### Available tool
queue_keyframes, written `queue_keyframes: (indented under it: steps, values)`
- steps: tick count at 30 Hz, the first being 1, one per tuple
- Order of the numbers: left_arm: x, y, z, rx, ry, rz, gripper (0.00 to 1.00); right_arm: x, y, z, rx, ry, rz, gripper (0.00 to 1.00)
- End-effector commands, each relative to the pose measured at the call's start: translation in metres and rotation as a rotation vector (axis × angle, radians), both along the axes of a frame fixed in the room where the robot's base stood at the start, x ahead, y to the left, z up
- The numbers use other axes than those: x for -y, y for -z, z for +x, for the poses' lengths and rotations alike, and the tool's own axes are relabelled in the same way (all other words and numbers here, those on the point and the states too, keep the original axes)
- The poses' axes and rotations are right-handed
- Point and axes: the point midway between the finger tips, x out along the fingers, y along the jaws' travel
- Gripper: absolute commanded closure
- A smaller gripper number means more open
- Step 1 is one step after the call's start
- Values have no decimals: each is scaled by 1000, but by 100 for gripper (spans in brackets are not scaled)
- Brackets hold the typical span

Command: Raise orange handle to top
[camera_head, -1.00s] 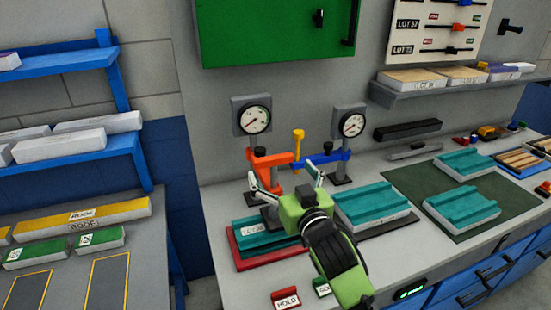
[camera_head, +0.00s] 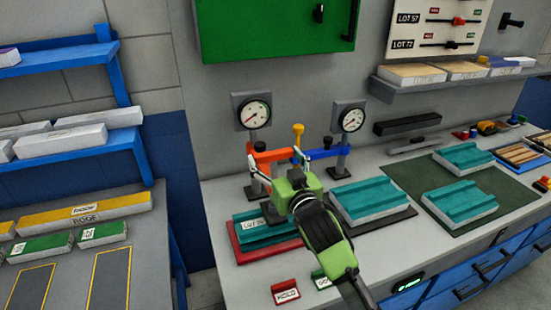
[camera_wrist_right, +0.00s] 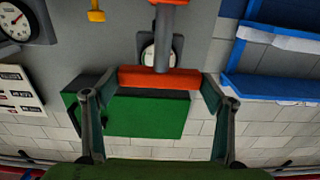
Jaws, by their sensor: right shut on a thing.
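The orange handle (camera_head: 272,156) belongs to a clamp fixture on the bench, beside a blue handle (camera_head: 324,154). My right gripper (camera_head: 275,166) is at the orange handle, its green body in front of and below it in the head view. In the right wrist view the orange handle's crossbar (camera_wrist_right: 160,78) lies between the two fingertips, and the gripper is shut on it. The gripper body hides part of the handle and its arm. My left gripper is not in view.
Two gauges (camera_head: 253,112) (camera_head: 349,118) stand behind the fixture, with a yellow knob (camera_head: 298,130) between them. A red tray (camera_head: 237,248) with a teal panel lies below the gripper. A green cabinet (camera_head: 270,35) hangs on the wall above.

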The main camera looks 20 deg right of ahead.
Motion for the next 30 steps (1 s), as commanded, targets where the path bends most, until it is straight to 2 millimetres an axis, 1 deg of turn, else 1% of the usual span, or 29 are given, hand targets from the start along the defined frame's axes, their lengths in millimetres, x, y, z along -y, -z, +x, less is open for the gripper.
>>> queue_keyframes:
  steps: [5, 9, 11, 21, 22, 23, 24, 30]
  values:
    - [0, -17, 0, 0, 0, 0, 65, 0, -20, 0, 2, 1, 1, 62]
    - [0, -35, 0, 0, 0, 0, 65, 1, -43, 0, 6, 1, 1, 62]
    - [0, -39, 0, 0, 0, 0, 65, 1, -49, 0, 7, 2, 1, 62]
    - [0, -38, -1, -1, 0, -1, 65, 1, -52, 0, 15, 2, 2, 62]
    - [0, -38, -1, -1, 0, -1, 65, 1, -52, 0, 15, 2, 2, 16]
    - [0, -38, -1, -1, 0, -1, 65, 1, -52, 0, 15, 2, 2, 8]
    - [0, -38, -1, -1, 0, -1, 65, 1, -51, 0, 13, 2, 1, 7]
    - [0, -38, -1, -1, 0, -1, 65, 1, -48, 0, 6, 1, 0, 7]
